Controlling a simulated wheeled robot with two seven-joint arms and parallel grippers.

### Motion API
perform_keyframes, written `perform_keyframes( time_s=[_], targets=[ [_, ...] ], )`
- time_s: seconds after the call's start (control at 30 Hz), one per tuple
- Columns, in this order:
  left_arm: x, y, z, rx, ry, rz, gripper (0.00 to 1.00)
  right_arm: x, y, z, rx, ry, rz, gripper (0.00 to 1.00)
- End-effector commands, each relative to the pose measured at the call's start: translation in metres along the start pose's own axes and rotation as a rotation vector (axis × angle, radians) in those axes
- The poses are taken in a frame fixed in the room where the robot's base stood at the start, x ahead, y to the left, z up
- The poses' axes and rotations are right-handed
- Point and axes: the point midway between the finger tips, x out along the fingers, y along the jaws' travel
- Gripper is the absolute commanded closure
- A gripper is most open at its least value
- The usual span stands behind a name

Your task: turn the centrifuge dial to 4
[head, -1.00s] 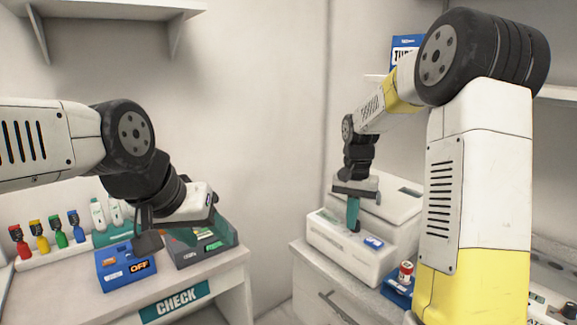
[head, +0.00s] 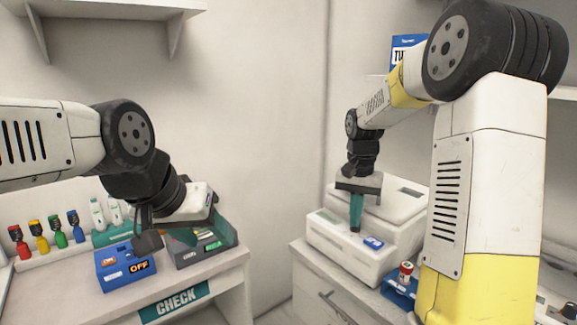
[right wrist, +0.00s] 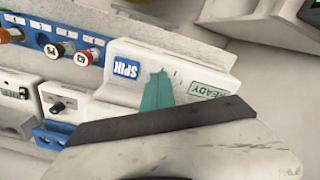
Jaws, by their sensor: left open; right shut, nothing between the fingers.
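The centrifuge appears to be the white machine (head: 325,236) on the right counter. It has a blue SPIN button (head: 373,242), also seen in the right wrist view (right wrist: 125,68), and a green READY display (right wrist: 208,90). My right gripper (head: 355,228) is shut and empty, its teal fingers pointing down at the panel between button and display. Contact cannot be told. No numbered dial shows on this panel; the fingers hide part of it. A black knob (right wrist: 58,106) sits on a neighbouring white unit. My left gripper (head: 180,228) is open above the left counter.
A blue box (head: 112,284) reading OFF and a dark grey device (head: 205,258) stand under my left gripper. Several coloured bottles line the left counter. A blue rack (right wrist: 40,40) with capped tubes stands beside the white machine. A gap separates the counters.

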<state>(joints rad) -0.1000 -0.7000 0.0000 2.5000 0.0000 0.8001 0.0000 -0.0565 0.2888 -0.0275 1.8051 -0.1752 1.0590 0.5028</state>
Motion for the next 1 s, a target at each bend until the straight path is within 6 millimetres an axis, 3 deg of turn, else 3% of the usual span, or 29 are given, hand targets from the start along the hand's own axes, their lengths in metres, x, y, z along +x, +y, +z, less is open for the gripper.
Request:
perform_keyframes(
  time_s=[0.33, 0.77, 0.87, 1.0],
  targets=[
    [0.0, 0.0, 0.0, 0.0, 0.0, 0.0, 0.47, -0.04, -0.001, 0.0, -0.002, 0.002, -0.001, 1.0],
    [0.0, 0.0, 0.0, 0.0, 0.0, 0.0, 0.47, -0.048, 0.0, 0.002, -0.005, 0.004, -0.004, 1.0],
    [0.0, 0.0, 0.0, 0.0, 0.0, 0.0, 0.47, -0.058, 0.003, 0.013, -0.025, 0.027, -0.025, 1.0],
    [0.0, 0.0, 0.0, 0.0, 0.0, 0.0, 0.47, -0.082, 0.013, 0.048, -0.095, 0.098, -0.087, 1.0]
  ],
)
